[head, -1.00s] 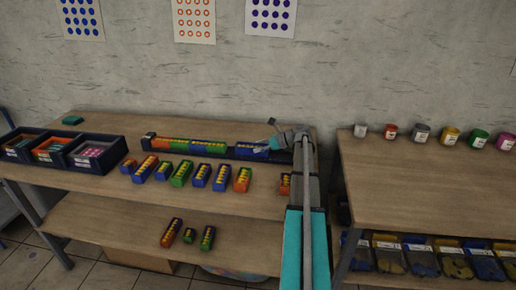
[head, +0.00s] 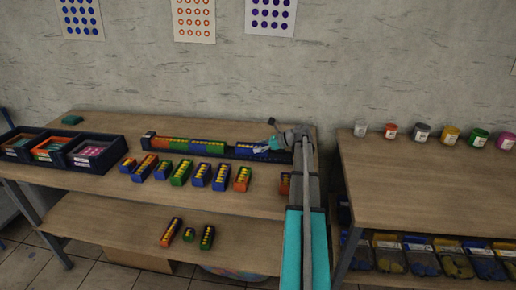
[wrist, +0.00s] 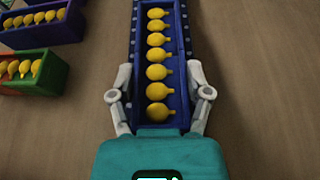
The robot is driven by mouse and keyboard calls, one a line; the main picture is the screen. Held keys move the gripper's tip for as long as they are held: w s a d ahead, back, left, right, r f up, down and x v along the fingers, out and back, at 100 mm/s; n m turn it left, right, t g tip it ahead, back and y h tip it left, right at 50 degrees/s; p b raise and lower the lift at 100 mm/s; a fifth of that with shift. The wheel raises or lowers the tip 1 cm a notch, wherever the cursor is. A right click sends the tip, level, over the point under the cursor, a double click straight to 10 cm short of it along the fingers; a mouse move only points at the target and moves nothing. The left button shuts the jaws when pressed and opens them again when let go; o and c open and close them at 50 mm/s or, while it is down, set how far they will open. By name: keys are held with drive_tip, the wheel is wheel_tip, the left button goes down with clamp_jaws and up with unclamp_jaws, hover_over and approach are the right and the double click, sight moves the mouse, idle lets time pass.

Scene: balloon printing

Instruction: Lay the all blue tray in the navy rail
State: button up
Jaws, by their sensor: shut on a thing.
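The navy rail (head: 284,157) lies lengthwise along the back of the left table. My gripper (head: 272,144) is over the rail's right part, shut on the all blue tray (head: 257,149). In the wrist view my gripper (wrist: 160,70) has a finger on each side of the blue tray (wrist: 175,76), which holds a line of yellow balloons. The tray is in line with the rail and at or just above it; I cannot tell if it rests on the bottom.
Several coloured trays (head: 181,174) stand in a row in front of the rail. Dark bins (head: 92,156) are at the table's left. A few more trays (head: 171,232) are on the lower shelf. Jars (head: 422,132) line the right table, whose front is clear.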

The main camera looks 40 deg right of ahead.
drive_tip(key=shift+f, duration=0.2)
idle(0.6)
drive_tip(key=o, duration=1.2)
drive_tip(key=shift+r, duration=0.15)
